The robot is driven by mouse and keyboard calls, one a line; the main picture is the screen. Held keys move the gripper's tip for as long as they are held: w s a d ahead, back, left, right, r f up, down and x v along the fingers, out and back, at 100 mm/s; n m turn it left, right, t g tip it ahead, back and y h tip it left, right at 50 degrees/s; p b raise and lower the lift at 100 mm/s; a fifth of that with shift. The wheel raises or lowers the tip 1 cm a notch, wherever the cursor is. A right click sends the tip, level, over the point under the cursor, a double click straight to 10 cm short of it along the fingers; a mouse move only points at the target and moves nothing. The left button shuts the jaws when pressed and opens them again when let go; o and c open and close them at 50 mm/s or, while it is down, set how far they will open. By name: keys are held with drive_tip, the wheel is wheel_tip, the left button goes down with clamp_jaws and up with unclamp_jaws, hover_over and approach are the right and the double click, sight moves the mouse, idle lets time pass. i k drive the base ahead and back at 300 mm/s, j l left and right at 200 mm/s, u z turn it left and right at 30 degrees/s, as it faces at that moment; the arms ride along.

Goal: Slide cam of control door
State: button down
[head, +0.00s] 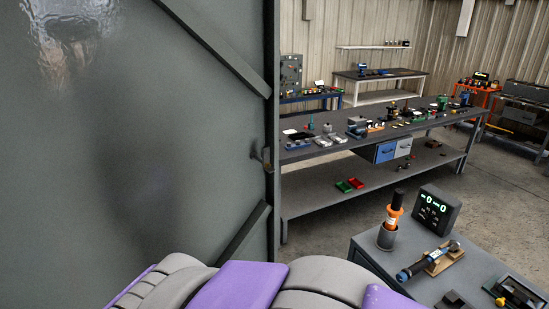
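A large grey-green metal door (150,130) fills the left of the head view, with diagonal braces across it. It looks like the control door, though no label shows. A small metal latch piece (262,156) sticks out at the door's right edge, about mid-height. It may be the cam, but it is too small to tell its exact shape or position. Purple and grey links of my own arm cross the bottom of the view, in front of the door's lower part. My gripper is not in view, so I cannot tell what it touches or holds.
A grey side table (365,254) at lower right bears a display box (438,211), an orange-handled tool in a dark cup (387,237) and a blue-ended tool on a wooden stand (437,260). A long workbench (345,149) with small parts stands behind. Concrete floor lies between.

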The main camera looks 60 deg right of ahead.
sight(265, 153)
drive_tip(key=z, duration=1.95)
drive_tip(key=k+l+u, duration=0.1)
drive_tip(key=k+l, duration=0.1)
drive_tip(key=k, duration=0.1)
